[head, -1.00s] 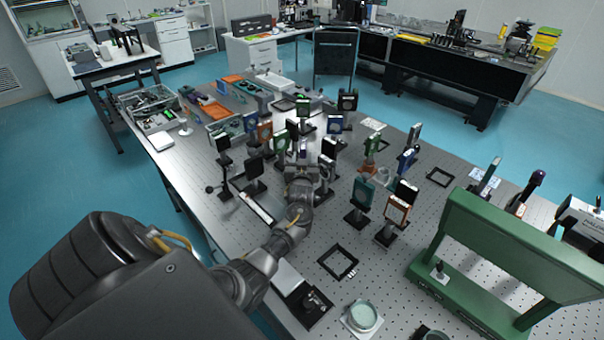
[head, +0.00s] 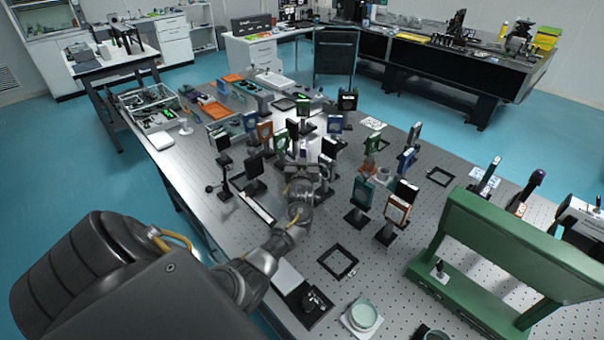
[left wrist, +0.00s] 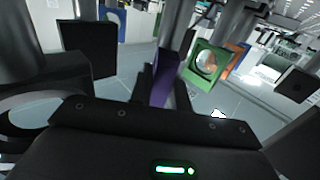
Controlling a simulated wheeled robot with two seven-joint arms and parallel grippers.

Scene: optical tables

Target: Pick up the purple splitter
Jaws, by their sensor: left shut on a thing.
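The purple splitter (left wrist: 163,78) shows in the left wrist view as a dark purple upright plate between the fingers of my left gripper (left wrist: 163,92). The gripper is shut on it. In the head view my left gripper (head: 297,160) is among the crowded optics mounts at the middle of the table. There the splitter is mostly hidden by the gripper and nearby mounts. I cannot tell whether its base touches the table. My right gripper is out of view.
Many mounts stand close around the gripper, including a black plate (left wrist: 90,48) and a green mount (left wrist: 206,64) in the left wrist view. A green frame (head: 510,245) stands at the right of the perforated table. An empty black square frame (head: 338,261) lies nearer to me.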

